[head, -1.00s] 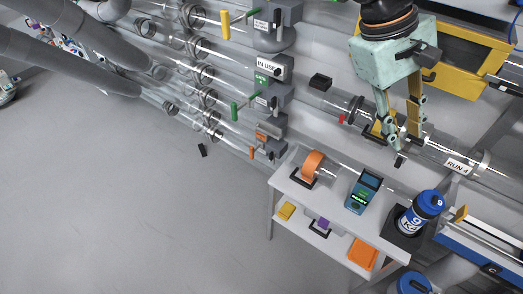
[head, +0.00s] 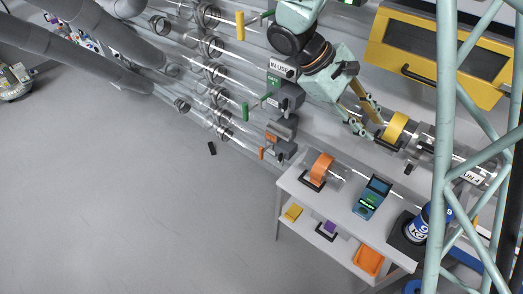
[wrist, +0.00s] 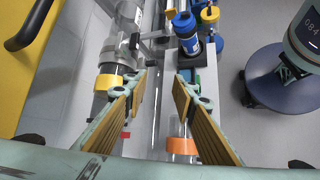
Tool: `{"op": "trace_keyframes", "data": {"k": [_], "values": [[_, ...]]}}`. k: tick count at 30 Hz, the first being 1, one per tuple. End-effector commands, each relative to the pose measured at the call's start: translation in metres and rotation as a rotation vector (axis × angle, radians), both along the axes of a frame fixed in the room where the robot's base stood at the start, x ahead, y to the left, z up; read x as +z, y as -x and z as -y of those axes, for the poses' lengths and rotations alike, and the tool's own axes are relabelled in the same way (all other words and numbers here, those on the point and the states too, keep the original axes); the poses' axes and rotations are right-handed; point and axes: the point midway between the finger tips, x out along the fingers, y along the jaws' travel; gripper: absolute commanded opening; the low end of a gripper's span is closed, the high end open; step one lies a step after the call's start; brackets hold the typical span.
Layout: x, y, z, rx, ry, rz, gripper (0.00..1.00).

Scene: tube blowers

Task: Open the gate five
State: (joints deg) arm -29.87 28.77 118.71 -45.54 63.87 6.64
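A row of grey gate boxes (head: 288,96) sits on the clear tubes in the head view. Pull handles stick out to their left: yellow (head: 240,26), green (head: 246,111) and orange (head: 262,153). One box carries an "IN USE" label (head: 283,68). I cannot read a number five on any gate, and my arm hides part of the upper row. My gripper (head: 368,128) is open and empty, right of the gates and just left of a yellow-banded carrier (head: 396,127). In the wrist view its fingers (wrist: 163,82) are apart with nothing between them.
A white cart (head: 295,183) holds an orange-banded cylinder (head: 321,168), a teal handheld device (head: 371,196) and a blue bottle (head: 420,224). A yellow cabinet (head: 440,50) hangs at upper right. The floor at left is mostly clear.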

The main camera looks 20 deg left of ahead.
Motion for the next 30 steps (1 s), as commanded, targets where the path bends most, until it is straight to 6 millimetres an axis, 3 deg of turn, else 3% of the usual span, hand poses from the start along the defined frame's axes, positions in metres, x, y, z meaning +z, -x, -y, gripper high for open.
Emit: {"op": "trace_keyframes", "data": {"k": [15,30], "values": [[-0.056,-0.054,-0.062,0.214,0.178,-0.07,0.25],[-0.118,-0.092,-0.131,0.423,0.35,-0.114,0.25]]}}
